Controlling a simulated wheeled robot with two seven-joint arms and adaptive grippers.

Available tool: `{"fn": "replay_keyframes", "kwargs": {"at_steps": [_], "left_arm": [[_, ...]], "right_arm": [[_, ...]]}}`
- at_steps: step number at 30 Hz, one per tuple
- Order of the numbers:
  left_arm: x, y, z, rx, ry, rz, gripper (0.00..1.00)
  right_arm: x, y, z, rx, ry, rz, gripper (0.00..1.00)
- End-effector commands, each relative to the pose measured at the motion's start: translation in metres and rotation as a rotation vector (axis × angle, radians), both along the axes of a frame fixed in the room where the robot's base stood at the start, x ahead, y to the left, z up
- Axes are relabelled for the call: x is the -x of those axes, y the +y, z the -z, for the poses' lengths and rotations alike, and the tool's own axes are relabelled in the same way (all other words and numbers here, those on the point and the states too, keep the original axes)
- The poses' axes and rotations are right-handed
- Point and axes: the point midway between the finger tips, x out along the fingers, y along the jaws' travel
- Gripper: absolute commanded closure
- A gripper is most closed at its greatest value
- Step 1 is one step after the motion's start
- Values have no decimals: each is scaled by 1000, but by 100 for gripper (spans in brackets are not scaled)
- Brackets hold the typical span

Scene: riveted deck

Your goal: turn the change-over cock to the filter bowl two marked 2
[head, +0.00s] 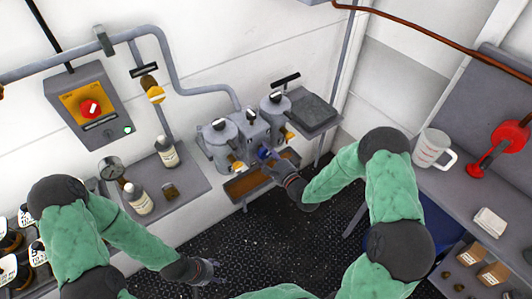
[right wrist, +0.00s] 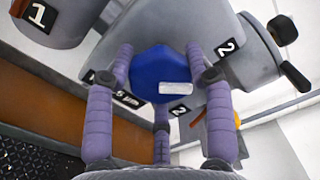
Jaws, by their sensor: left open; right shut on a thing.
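The filter unit (head: 249,131) stands by the back wall with two grey bowls. The bowl marked 1 (right wrist: 55,18) shows at upper left in the right wrist view, the bowl marked 2 (right wrist: 240,60) at right. The change-over cock has a blue knob (right wrist: 155,72) with a white mark on its right part; it also shows in the head view (head: 264,153). A small plate marked 2 (right wrist: 180,110) lies just below the white mark. My right gripper (head: 273,163) has its purple fingers closed around the knob. My left gripper (head: 208,268) is open and empty over the floor.
A brown tray (head: 250,187) is under the filter unit, with yellow-orange taps (head: 238,168) at the bowls. A shelf (head: 195,190) with bottles is at left, a switch box (head: 90,105) above it. A bench with a mug (head: 432,148) stands right. Dark floor (head: 290,235) is open.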

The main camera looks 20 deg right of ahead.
Motion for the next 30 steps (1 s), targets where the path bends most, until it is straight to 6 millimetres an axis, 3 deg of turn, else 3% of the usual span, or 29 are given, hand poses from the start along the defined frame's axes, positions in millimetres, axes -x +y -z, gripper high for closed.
{"fn": "replay_keyframes", "kwargs": {"at_steps": [15, 16, 18, 30], "left_arm": [[0, 0, 0, 0, 0, 0, 40], [0, 0, 0, 0, 0, 0, 40], [0, 0, 0, 0, 0, 0, 40], [0, 0, 0, 0, 0, 0, 40]], "right_arm": [[4, 6, 5, -24, 20, -13, 79], [4, 6, 5, -24, 20, -13, 44], [4, 6, 5, -23, 20, -13, 24], [3, 1, 1, -20, 10, -4, 23]]}}
